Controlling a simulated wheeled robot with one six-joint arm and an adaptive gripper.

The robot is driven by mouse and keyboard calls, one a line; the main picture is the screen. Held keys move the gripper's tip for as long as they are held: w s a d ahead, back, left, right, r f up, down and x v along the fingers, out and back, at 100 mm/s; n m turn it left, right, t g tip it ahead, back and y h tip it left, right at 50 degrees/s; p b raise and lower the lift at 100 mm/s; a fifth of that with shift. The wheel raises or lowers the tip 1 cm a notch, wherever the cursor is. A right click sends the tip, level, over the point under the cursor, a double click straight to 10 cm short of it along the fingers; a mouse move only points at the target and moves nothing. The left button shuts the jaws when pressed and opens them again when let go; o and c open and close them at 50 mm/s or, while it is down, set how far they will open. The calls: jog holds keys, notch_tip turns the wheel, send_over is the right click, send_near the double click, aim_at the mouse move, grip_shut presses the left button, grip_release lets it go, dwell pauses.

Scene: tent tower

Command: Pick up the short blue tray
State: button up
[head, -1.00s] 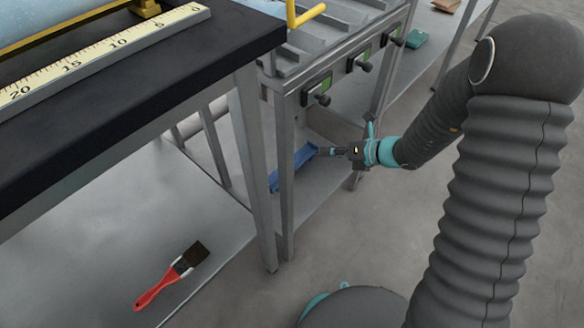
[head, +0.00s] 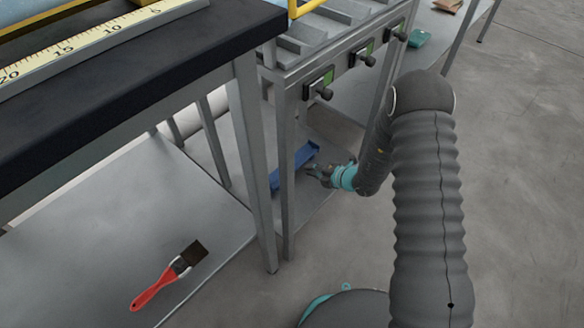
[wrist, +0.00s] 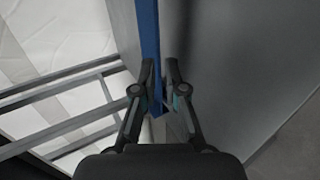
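The short blue tray (head: 294,163) lies low under the metal roller stand, at its left end, partly hidden behind a leg. My gripper (head: 314,170) is low beside the stand, at the tray's right side. In the wrist view, a narrow blue strip of the tray (wrist: 149,30) runs down between the two fingertips of my gripper (wrist: 159,70). The fingers are close together on either side of the strip. I cannot tell whether both press on it.
The roller stand's legs (head: 287,175) and knobs (head: 325,93) are close to my arm. A dark-topped table (head: 140,90) stands at the left, with a red-handled brush (head: 165,278) on its lower shelf. A teal object (head: 418,38) lies further back. Open floor (head: 520,150) is at the right.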

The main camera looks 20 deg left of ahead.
aim_at(299, 167)
jog(key=shift+x, duration=3.35)
jog(key=shift+s+a, duration=0.1)
grip_shut()
jog(key=shift+r, duration=0.15)
